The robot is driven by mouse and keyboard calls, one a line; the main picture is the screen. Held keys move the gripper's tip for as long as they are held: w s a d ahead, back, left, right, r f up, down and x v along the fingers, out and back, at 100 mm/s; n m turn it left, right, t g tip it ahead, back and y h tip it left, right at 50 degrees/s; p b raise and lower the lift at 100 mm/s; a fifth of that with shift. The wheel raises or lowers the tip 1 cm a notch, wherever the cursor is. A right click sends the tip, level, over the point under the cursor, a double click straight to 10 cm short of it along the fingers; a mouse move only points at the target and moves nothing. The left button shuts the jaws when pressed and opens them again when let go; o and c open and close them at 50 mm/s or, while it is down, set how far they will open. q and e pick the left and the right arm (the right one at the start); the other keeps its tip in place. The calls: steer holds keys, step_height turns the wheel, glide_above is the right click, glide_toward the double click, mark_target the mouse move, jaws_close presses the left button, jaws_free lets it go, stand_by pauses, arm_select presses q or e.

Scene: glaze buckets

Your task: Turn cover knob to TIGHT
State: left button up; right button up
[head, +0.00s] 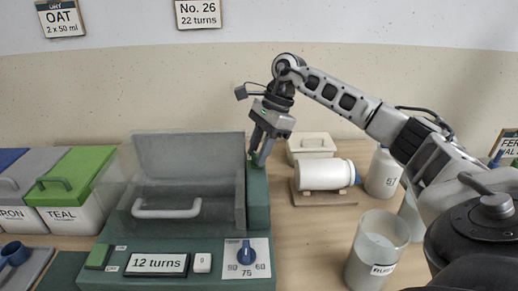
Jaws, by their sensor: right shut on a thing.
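The green machine (258,216) stands at the front centre with a clear cover (128,190) over its grey well. The cover carries a pale handle (166,209). My right gripper (260,158) reaches down from above at the machine's upper right corner. It is shut on a small green piece there, which looks like the cover knob (255,158); the fingers hide most of it. I cannot read a TIGHT mark or tell the knob's setting. My left gripper is not in view.
The front panel has a "12 turns" display (157,264), a green switch (98,257) and a blue dial (246,254). Lidded bins, one marked TEAL (75,213), stand left. A white jar (325,174) lies on a wooden stand, and a clear beaker (377,251) stands right.

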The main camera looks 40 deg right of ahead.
steer(key=shift+m, duration=0.3)
steer(key=shift+s+m+t, duration=0.1)
steer(key=shift+m+t, duration=0.4)
steer(key=shift+m, duration=0.4)
steer(key=m+t+h+b, duration=0.1)
steer(key=m, duration=0.3)
steer(key=shift+s+a, duration=0.1)
steer(key=m, duration=0.2)
steer(key=m+t+h, duration=0.1)
steer(key=m, duration=0.1)
steer(key=shift+a+m+h+b, duration=0.1)
steer(key=shift+m+h+b, duration=0.2)
steer(key=shift+m, duration=0.1)
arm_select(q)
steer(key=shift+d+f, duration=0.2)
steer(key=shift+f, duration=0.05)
arm_select(e)
steer(key=shift+m+t+h, duration=0.3)
steer(key=shift+m+h, duration=0.3)
steer(key=shift+m, duration=0.9)
steer(key=o, duration=1)
steer(key=shift+a, duration=0.15)
